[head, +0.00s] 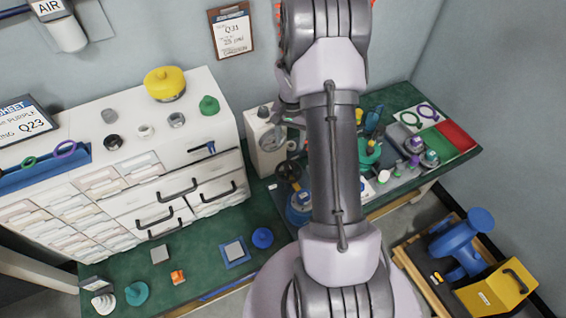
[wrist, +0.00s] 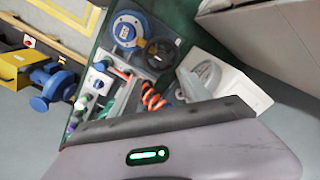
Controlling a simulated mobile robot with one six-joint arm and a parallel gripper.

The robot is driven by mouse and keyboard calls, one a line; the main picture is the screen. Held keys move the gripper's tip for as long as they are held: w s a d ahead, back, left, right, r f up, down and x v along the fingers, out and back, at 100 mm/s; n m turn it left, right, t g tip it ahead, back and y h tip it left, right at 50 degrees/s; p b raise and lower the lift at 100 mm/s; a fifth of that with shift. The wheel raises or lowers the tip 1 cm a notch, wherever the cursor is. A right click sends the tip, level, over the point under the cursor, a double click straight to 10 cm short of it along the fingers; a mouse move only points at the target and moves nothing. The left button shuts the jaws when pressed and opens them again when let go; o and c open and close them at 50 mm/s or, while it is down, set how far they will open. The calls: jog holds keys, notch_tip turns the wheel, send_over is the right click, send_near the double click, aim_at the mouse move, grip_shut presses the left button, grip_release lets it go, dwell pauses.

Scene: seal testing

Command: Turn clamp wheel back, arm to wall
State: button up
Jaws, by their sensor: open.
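The dark clamp wheel (head: 289,171) stands at the left of the tester on the green bench, just left of my arm. It also shows in the wrist view (wrist: 160,53), beside a round blue fixture (wrist: 128,30). The blue fixture (head: 299,208) is partly hidden by my arm in the head view. My gripper (head: 284,121) shows in part at the left of my arm, in front of the white gauge box (head: 265,155). It is open and seems empty, apart from the wheel. The grey wall (head: 150,40) is behind the bench.
A white drawer cabinet (head: 190,140) bears a yellow cap (head: 165,84) and several small parts. Orange coiled hose (wrist: 153,98) lies near the wheel. A red and green mat (head: 455,137) is at the right. A yellow box (head: 497,292) and blue valve (head: 463,245) stand low at right.

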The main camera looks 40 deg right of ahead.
aim_at(289, 166)
notch_tip(289, 166, down, 13)
jog(key=b, duration=0.3)
jog(key=shift+w+f, duration=0.15)
grip_shut()
dwell(1.1)
